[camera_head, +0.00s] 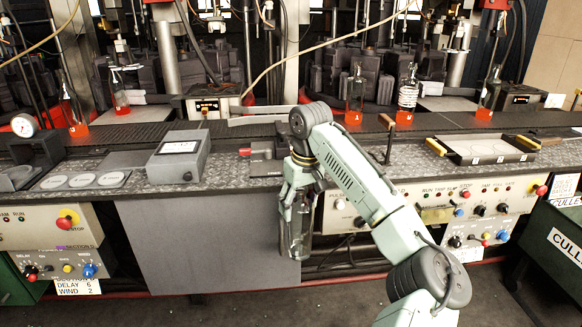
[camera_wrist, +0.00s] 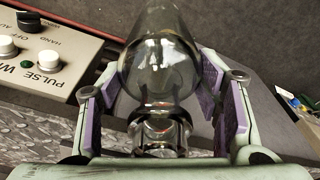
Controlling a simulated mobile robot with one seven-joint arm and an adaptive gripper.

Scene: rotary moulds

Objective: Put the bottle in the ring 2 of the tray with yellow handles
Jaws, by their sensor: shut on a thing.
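My gripper (camera_head: 296,205) is shut on a clear glass bottle (camera_head: 301,238), in front of the bench edge and below its top. In the wrist view, the bottle (camera_wrist: 165,65) lies between the purple-padded fingers of my gripper (camera_wrist: 165,100), its neck pointing toward the camera. The tray with yellow handles (camera_head: 451,154) is on the right of the bench top, well to the right of my gripper. The ring numbers are too small to read. No bottle stands in it.
Another plate (camera_head: 108,181) with pale rings lies at the bench's left. A grey box (camera_head: 180,157) stands left of my arm. Control panels (camera_head: 470,207) line the bench front.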

